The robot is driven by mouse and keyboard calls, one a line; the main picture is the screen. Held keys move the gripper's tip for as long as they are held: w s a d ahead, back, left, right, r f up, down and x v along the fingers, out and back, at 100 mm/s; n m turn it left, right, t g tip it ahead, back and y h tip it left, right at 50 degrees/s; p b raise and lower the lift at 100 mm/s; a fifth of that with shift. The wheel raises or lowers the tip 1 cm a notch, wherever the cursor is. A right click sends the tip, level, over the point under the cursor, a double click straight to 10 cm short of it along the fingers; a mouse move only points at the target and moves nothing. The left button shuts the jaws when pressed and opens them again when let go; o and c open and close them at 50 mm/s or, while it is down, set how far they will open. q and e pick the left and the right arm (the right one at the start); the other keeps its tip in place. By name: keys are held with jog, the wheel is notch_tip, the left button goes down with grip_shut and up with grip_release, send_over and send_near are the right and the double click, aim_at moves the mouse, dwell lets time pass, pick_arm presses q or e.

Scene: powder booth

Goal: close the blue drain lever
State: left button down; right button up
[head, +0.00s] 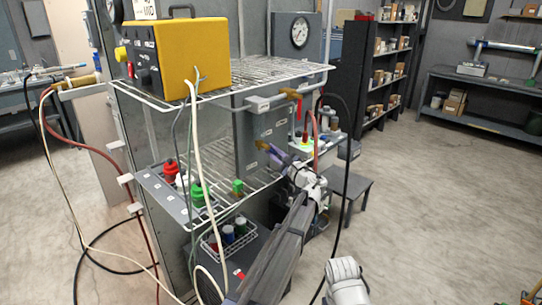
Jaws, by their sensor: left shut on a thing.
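My left gripper (291,168) is at the right side of the wire rack, beside the grey panel and just below its middle. It is shut on a small violet-blue piece (278,159), which looks like the blue drain lever. A brass fitting (262,145) shows at the left end of this piece, by the panel. The gripper covers much of the lever, so its exact angle is hard to tell. My right arm shows only as a white part at the bottom, and its gripper is out of the picture.
A yellow box (188,55) stands on the upper wire shelf (262,72). A brass valve with a red handle (291,94) sits above my left gripper. Hoses hang around the rack. A dark stool (350,185) stands behind the gripper. The floor at right (440,220) is clear.

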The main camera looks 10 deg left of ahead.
pick_arm(q)
jog(key=n, duration=0.1)
jog(key=r+n, duration=0.1)
jog(key=n, duration=0.1)
jog(key=n+y, duration=0.1)
jog(key=n, duration=0.1)
jog(key=shift+w+d+r+g, duration=0.15)
jog(key=shift+w+d+g, duration=0.1)
jog(key=shift+w+g, duration=0.15)
jog(key=shift+r+n+g+y+p, duration=0.15)
jog(key=shift+r+n+p, duration=0.05)
jog(key=shift+n, duration=0.75)
jog(key=shift+r+n+g+y+p, duration=0.15)
jog(key=shift+r+n+g+y, duration=0.05)
jog(key=shift+n, duration=0.7)
jog(key=shift+r+n+g+y+p, duration=0.15)
jog(key=shift+r+n+p, duration=0.05)
jog(key=shift+n, duration=0.75)
jog(key=c, duration=0.8)
grip_release()
jog(key=shift+c, duration=0.2)
jog(key=b+v, duration=0.1)
jog(key=v, duration=0.6)
jog(key=shift+s+d, duration=0.15)
jog(key=shift+d, duration=0.25)
jog(key=shift+f, duration=0.1)
